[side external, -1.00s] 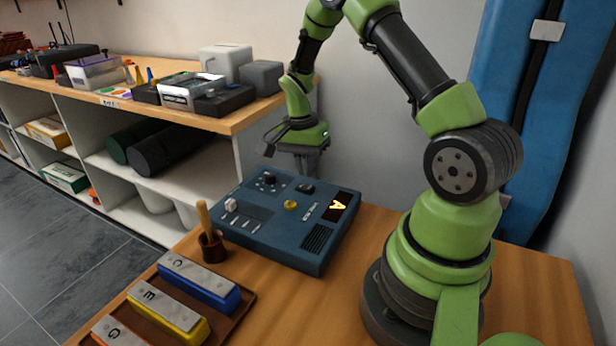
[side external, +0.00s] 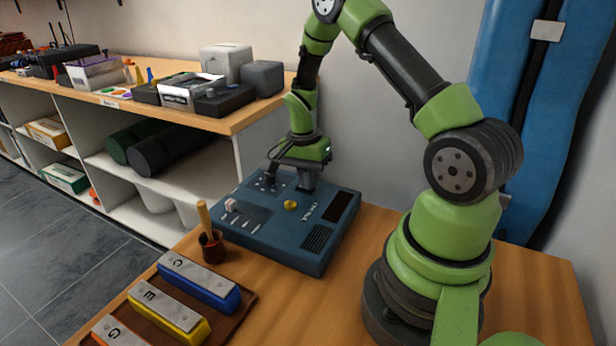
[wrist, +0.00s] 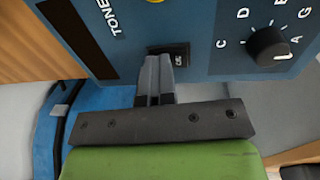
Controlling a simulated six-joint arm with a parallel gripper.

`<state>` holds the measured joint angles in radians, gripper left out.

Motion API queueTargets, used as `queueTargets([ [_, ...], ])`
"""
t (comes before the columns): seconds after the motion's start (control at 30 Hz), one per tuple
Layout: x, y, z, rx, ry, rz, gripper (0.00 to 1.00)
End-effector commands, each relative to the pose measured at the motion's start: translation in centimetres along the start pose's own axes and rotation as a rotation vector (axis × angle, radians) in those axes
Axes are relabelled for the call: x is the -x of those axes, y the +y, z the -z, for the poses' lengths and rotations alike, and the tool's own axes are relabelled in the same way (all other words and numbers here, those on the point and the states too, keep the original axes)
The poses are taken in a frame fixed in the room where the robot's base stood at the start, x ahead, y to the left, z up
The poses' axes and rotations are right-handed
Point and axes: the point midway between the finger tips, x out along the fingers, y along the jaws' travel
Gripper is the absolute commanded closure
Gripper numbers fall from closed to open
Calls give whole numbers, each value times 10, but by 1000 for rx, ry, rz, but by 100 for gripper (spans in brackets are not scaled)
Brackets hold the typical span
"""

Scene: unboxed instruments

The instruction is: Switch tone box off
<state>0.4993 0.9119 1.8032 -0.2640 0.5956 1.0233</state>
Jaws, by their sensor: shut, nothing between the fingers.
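The tone box (side external: 283,243) is a blue panel box on the wooden table, and its top fills much of the wrist view (wrist: 200,20). Its display window (side external: 338,207) is dark. The black rocker switch (wrist: 171,52) shows in the wrist view beside a dark rotary knob (wrist: 269,45) ringed with letters. My gripper (wrist: 155,62) is shut and empty, its fingertips at the edge of the switch and partly covering it. In the side view my gripper (side external: 305,186) is down at the far edge of the box, where it hides the switch.
A brown cup with a wooden-handled mallet (side external: 212,245) stands left of the box. A tray of chime bars with blue (side external: 200,285) and yellow (side external: 168,318) blocks lies in front. A shelf (side external: 180,122) with equipment stands behind to the left.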

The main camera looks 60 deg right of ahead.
Motion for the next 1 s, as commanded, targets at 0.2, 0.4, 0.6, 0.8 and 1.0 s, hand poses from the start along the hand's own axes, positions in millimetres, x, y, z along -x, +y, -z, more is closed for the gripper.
queueTargets([
  [0.2,-12,8,0,6,-9,-29,100],
  [0.4,-10,4,1,6,-8,-28,100],
  [0.6,-7,-6,1,5,-6,-24,100],
  [0.8,-5,-12,0,5,-6,-17,100],
  [1.0,-4,-12,-2,10,-7,-16,100],
])
